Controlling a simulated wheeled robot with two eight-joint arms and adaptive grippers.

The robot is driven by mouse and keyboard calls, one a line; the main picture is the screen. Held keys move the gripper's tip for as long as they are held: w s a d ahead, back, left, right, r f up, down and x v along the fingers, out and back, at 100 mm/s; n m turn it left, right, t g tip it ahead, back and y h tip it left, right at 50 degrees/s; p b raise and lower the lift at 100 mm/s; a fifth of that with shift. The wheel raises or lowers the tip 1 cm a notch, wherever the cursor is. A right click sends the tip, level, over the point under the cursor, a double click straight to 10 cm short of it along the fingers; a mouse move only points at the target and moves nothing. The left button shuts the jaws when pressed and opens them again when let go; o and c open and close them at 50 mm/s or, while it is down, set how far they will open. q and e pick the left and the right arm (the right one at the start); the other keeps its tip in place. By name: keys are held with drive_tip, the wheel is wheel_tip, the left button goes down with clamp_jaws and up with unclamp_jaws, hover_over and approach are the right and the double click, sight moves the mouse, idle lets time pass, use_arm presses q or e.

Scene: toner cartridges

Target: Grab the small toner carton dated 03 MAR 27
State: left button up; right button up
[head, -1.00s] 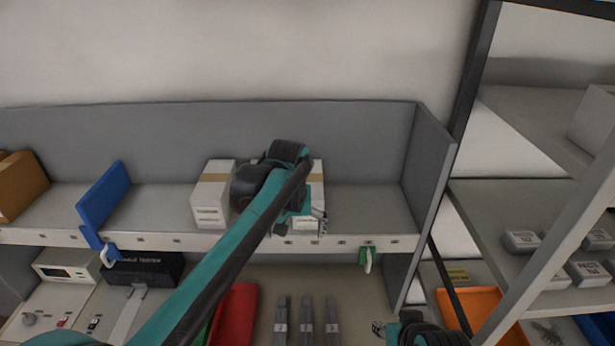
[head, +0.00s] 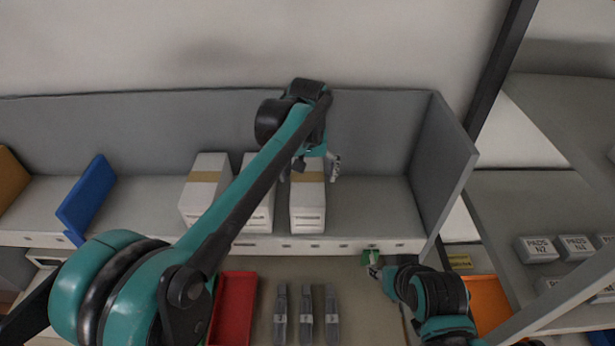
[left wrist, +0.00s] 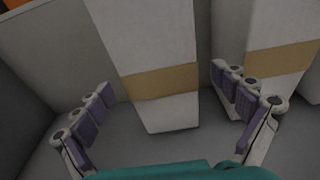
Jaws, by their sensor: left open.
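Three white cartons with tan tape stand on the shelf in the head view: a left one (head: 203,200), a middle one (head: 259,216) partly behind my left arm, and a right one (head: 308,207). Their front print is too small to read a date. My left gripper (head: 311,168) is open over the back part of the right carton. In the left wrist view its fingers (left wrist: 168,103) are spread on either side of a carton (left wrist: 147,45), with gaps showing. My right gripper (head: 374,267) is low right by the shelf's front edge; its jaws are unclear.
A neighbouring carton (left wrist: 283,65) stands close to one finger in the left wrist view. A blue divider (head: 87,198) and a brown box (head: 12,190) are at the left. The shelf right of the cartons is clear up to a grey side panel (head: 446,165).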

use_arm(q)
drive_tip(key=shift+w+f, duration=0.15)
drive_tip(key=shift+w, duration=0.25)
drive_tip(key=shift+w+f, duration=0.2)
drive_tip(key=shift+f, duration=0.55)
drive_tip(key=shift+s+f+p, duration=0.25)
drive_tip(key=shift+f+p, duration=0.15)
drive_tip(key=shift+f, duration=0.35)
drive_tip(key=f, duration=0.3)
drive_tip(key=f+p, duration=0.1)
drive_tip(key=shift+w+f, duration=0.25)
drive_tip(key=shift+w, duration=0.15)
drive_tip(key=shift+s+r, duration=0.1)
drive_tip(key=shift+s, duration=0.05)
drive_tip(key=shift+c, duration=1)
drive_tip(key=c, duration=1.7)
drive_tip(key=shift+c, duration=0.2)
use_arm(e)
drive_tip(key=shift+w+r, duration=0.25)
drive_tip(key=shift+r, duration=0.7)
